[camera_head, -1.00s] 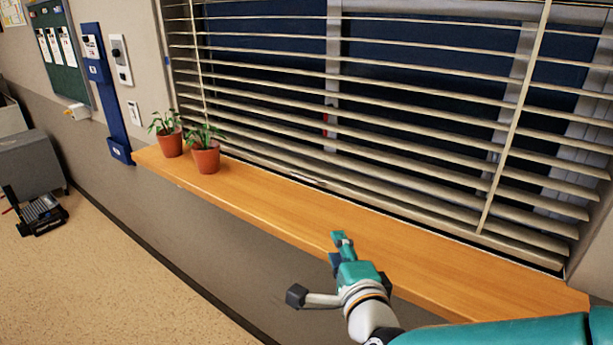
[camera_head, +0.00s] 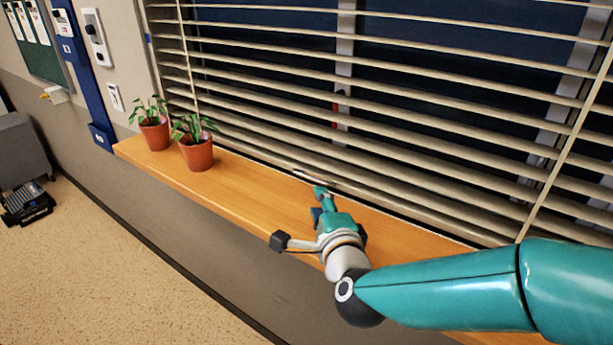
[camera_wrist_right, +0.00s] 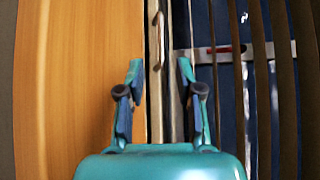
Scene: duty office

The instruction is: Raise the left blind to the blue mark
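The slatted blind (camera_head: 400,130) hangs lowered across the window, its bottom edge just above the wooden sill. A small pale handle (camera_head: 308,177) sits on its bottom rail; it also shows in the right wrist view (camera_wrist_right: 158,38). A small blue mark (camera_head: 148,38) is on the left side of the window surround. My right gripper (camera_head: 319,192) is over the sill, close to the handle. In the right wrist view my right gripper (camera_wrist_right: 160,72) is open, its fingers apart on both sides of the bottom rail's line, with the handle ahead of the tips. My left gripper is not in view.
Two potted plants (camera_head: 196,150) (camera_head: 153,133) stand at the left end of the wooden sill (camera_head: 250,190). A blue wall strip (camera_head: 80,70) and a switch box (camera_head: 96,40) are further left. The sill around my gripper is clear.

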